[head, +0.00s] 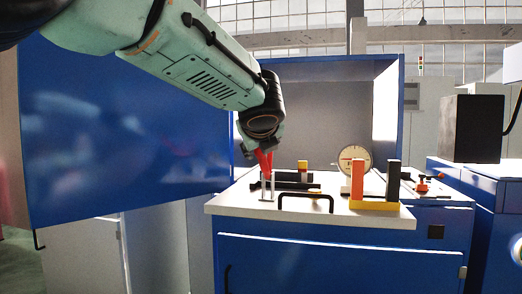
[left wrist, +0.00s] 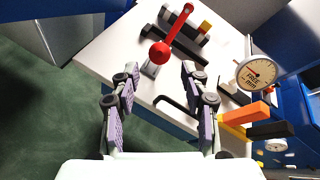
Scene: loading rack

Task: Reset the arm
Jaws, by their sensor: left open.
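My left arm comes in from the upper left in the head view, with its gripper (head: 262,146) low over the white-topped blue cabinet (head: 235,204). A red lever (head: 264,164) stands by a small grey bracket (head: 267,189) just below the gripper. In the left wrist view, my left gripper (left wrist: 159,69) is open, its two padded fingers apart with nothing held between them. The red lever (left wrist: 178,25) has a round ball knob (left wrist: 160,53), seen just past the fingertips. Whether a finger touches the lever cannot be told. My right gripper is out of view.
A black handle (head: 305,197), a dial gauge (head: 354,157) and a yellow base (head: 375,206) with orange and black upright blocks stand right of the lever. A blue panel (head: 120,130) is at left.

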